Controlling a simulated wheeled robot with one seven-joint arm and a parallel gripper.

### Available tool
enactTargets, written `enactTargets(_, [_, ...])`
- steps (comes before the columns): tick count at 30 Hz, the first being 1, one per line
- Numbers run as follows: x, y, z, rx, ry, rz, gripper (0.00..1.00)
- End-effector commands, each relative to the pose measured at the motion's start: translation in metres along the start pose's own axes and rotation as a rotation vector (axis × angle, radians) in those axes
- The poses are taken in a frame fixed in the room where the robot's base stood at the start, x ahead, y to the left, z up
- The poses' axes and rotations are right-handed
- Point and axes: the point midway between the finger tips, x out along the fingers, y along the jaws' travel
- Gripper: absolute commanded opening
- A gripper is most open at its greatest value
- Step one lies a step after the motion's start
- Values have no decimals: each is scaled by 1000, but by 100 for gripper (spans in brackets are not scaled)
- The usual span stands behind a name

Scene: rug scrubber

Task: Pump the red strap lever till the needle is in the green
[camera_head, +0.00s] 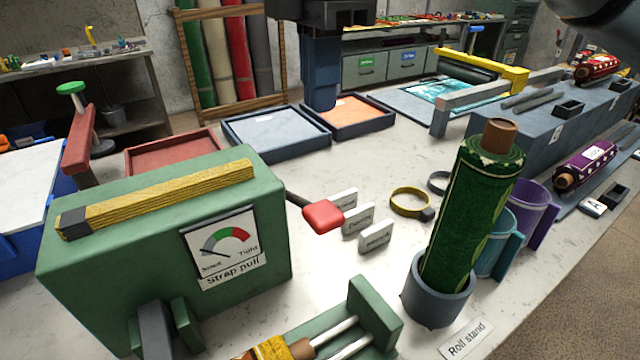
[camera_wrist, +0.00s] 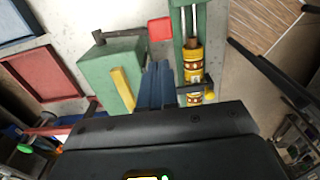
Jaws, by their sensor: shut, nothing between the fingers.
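The green strap-pull box (camera_head: 110,285) stands at the front left of the bench, with a yellow strap along its top. Its dial (camera_head: 222,245) runs from Slack to Tight; the thin needle appears to lie at the left, Slack side, outside the green band. The lever's red handle (camera_head: 323,215) sticks out on a dark rod from the box's right side. My gripper (camera_head: 320,104) is shut and empty, pointing down, well above and apart from the lever. In the wrist view, my fingers (camera_wrist: 157,68) show below the red handle (camera_wrist: 160,28), beside the green box (camera_wrist: 105,68).
A green rug roll (camera_head: 468,215) stands in a grey roll stand (camera_head: 438,302), right of the lever. Small white label cards (camera_head: 376,237) stand close by the handle. Behind are a blue-grey tray (camera_head: 275,135), an orange-lined tray and a red tray. A green roller frame (camera_head: 375,315) is in front.

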Motion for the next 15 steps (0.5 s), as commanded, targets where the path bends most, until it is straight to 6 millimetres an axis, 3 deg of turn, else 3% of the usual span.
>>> enactTargets(8, [21,0,0,1,2,-2,0])
enactTargets(15, [66,0,0,1,1,-2,0])
